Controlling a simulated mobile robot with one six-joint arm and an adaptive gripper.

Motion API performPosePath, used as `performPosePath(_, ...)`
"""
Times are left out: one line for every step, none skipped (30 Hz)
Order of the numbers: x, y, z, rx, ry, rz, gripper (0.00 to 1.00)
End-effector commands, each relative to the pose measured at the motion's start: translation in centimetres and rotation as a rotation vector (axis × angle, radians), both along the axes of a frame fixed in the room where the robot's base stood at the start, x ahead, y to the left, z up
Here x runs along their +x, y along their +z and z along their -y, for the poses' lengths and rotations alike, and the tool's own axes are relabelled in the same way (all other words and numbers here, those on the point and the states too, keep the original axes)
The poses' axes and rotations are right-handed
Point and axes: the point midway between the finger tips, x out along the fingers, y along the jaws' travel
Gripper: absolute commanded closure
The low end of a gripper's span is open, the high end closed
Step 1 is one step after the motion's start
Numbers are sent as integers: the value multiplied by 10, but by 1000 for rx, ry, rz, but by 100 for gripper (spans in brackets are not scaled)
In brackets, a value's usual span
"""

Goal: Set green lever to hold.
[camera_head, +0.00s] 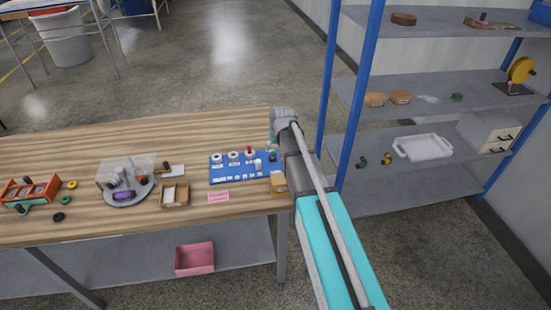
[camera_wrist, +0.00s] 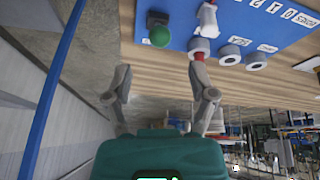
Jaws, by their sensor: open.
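The green lever, a green ball knob (camera_wrist: 160,37) on a dark base, stands at one end of the blue panel (camera_wrist: 240,22) in the wrist view. It also shows small and dark at the panel's right end in the head view (camera_head: 273,156). The panel (camera_head: 222,179) lies on the wooden table. My gripper (camera_wrist: 160,76) is open and empty, its two fingers spread to either side of the knob's line, apart from the knob. The lever's setting and any hold mark are too small to read.
Beside the green knob are a white switch (camera_wrist: 208,20) and several white ring-shaped dials, one with red at it. A cardboard box (camera_head: 279,183) sits at the panel's right front corner. The blue-posted shelf (camera_head: 360,95) stands close on the right of my arm.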

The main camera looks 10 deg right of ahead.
Motion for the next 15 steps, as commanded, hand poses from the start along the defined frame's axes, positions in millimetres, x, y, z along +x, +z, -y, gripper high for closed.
performPosePath(3,-8,0,0,0,0,27)
performPosePath(4,-10,0,0,0,0,27)
performPosePath(5,-13,0,0,0,0,27)
performPosePath(6,-16,0,0,0,0,27)
performPosePath(7,-18,0,0,0,0,27)
performPosePath(8,-21,-1,0,0,0,27)
performPosePath(9,-23,-1,0,0,0,27)
performPosePath(10,-25,-1,0,0,0,27)
performPosePath(11,-28,-1,0,0,0,27)
performPosePath(12,-30,-1,0,-1,0,27)
performPosePath(13,-33,-1,0,-1,0,27)
performPosePath(14,-36,-1,0,-1,0,27)
performPosePath(15,-38,-1,0,-1,0,27)
performPosePath(16,-40,-1,0,-1,0,27)
performPosePath(17,-43,-1,0,-1,0,27)
